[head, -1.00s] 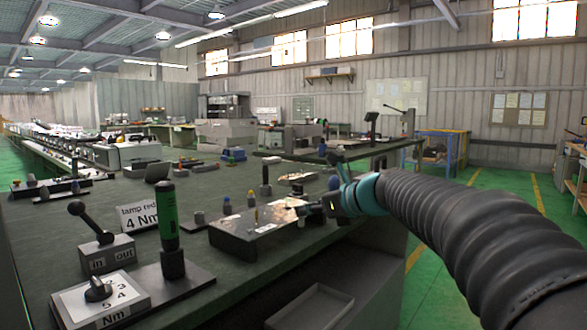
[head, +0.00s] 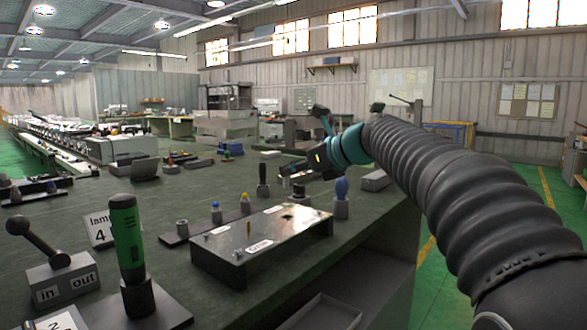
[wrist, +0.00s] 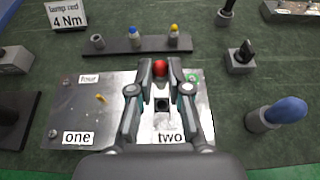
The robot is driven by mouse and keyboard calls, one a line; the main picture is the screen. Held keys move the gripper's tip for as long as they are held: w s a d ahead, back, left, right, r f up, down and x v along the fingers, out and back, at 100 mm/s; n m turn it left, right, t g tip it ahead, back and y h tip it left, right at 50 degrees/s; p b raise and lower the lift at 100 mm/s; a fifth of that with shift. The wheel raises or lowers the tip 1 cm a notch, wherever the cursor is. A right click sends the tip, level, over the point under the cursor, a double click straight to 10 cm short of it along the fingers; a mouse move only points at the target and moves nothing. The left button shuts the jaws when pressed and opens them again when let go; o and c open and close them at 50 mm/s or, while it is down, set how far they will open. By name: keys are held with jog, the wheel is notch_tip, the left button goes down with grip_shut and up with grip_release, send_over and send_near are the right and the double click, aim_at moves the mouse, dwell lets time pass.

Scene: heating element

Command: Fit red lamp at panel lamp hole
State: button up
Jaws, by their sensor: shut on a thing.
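My gripper (wrist: 160,75) is shut on the red lamp (wrist: 160,68), whose round red top shows between the fingertips in the wrist view. The metal panel (wrist: 75,115) lies under the gripper, with labels "one", "two" and "four". A dark square opening (wrist: 162,104) shows between the fingers, nearer the palm than the lamp. I cannot tell whether this is the lamp hole. In the head view my gripper (head: 312,165) is raised above the bench behind the panel (head: 215,262). The red lamp cannot be made out there.
A dark rack (wrist: 115,47) behind the panel holds a blue lamp (wrist: 134,35), a yellow lamp (wrist: 173,33) and an empty-looking grey socket (wrist: 97,41). A blue-handled tool (wrist: 290,110) stands right of the panel. A green tool (head: 124,240) stands at left front.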

jog(key=shift+s+d, duration=0.1)
jog(key=shift+d, duration=0.05)
jog(key=b, duration=0.4)
send_over(295, 219)
jog(key=shift+s+f, duration=0.1)
jog(key=shift+f, duration=2.8)
jog(key=shift+p, duration=1.25)
jog(key=shift+f+b, duration=0.95)
jog(key=shift+f, duration=0.85)
jog(key=o, duration=0.8)
jog(key=shift+o, duration=0.2)
